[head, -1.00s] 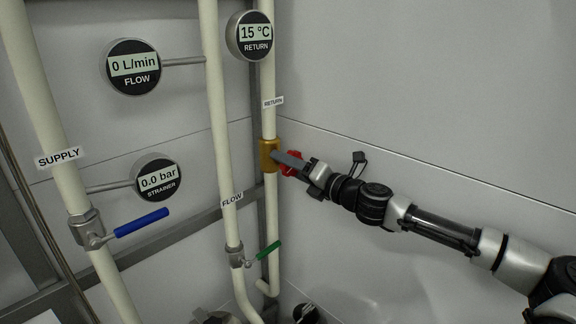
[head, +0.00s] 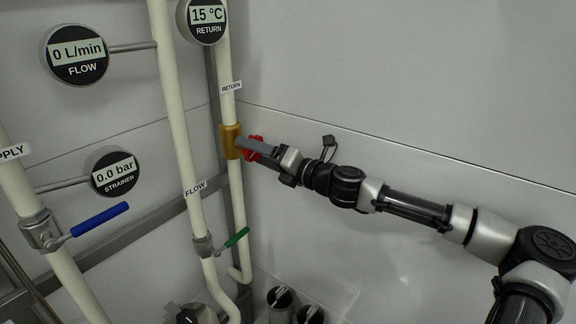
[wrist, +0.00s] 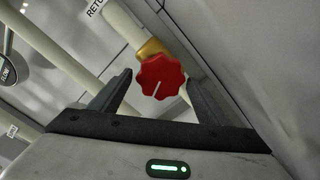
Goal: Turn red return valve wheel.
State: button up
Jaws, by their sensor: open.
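The red return valve wheel (head: 254,148) is on the brass valve body (head: 231,141) of the return pipe. In the wrist view the wheel (wrist: 159,82) is a scalloped red knob with a white line on its face, in front of the brass body (wrist: 151,49). My gripper (head: 256,149) is at the wheel and partly hides it in the head view. In the wrist view my gripper (wrist: 161,92) is open, with one finger on each side of the wheel. A gap shows on the left; the right finger is close to the wheel, and I cannot tell whether it touches.
The flow pipe (head: 173,110) with a green lever (head: 236,238) stands left of the return pipe. A blue lever (head: 100,220) is on the supply pipe (head: 62,262). Round gauges (head: 78,54) stick out at left. The plain wall (head: 430,80) lies behind my arm.

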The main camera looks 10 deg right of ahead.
jog(key=b+v, duration=0.1)
jog(key=v, duration=1.4)
